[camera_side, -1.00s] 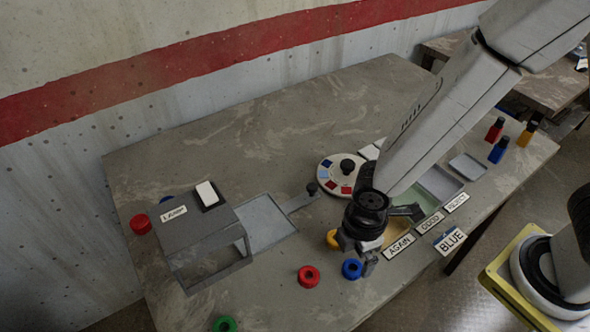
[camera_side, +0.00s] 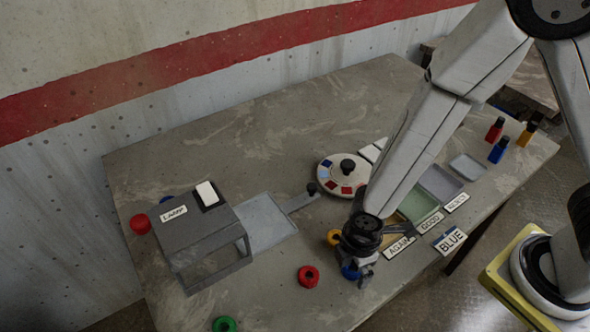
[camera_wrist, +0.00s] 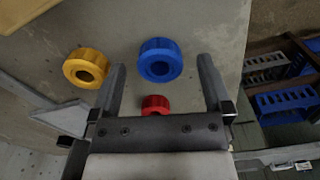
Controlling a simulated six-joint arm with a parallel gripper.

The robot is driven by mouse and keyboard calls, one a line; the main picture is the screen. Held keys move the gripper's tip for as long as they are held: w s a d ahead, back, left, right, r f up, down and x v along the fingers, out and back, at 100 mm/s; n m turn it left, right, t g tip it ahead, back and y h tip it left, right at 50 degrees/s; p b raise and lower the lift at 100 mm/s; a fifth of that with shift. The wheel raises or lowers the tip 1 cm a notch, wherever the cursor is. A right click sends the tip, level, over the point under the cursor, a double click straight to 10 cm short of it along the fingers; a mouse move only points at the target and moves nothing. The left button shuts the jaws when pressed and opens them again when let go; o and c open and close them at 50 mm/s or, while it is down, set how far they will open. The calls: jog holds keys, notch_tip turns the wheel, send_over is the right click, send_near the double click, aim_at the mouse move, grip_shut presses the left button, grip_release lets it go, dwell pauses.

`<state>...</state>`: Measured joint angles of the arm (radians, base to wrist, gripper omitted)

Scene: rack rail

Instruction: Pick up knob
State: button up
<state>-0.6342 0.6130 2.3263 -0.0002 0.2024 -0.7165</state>
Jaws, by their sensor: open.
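Several round coloured knobs with a centre hole lie on the grey table. The blue knob (camera_side: 348,273) is partly hidden by my gripper (camera_side: 357,274) in the side view. In the wrist view the blue knob (camera_wrist: 160,60) lies in the gap between my fingertips (camera_wrist: 163,66), not visibly gripped. The yellow knob (camera_wrist: 86,68) is left of the fingers and shows beside my gripper in the side view (camera_side: 333,237). A red knob (camera_side: 308,276) lies to the left; a red one also shows between the fingers near the palm (camera_wrist: 155,104). A green knob (camera_side: 225,325) is at the bottom edge. My gripper is open and empty.
A grey box labelled LAMP (camera_side: 210,247) stands left, with a red piece (camera_side: 140,224) beside it. A white dial (camera_side: 330,177) with a black knob (camera_side: 347,166) stands behind my gripper. Trays (camera_side: 440,184), label plates (camera_side: 449,241) and small bottles (camera_side: 499,150) are on the right.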

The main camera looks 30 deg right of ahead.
jog(key=shift+f, duration=0.4)
grip_shut()
dwell(0.4)
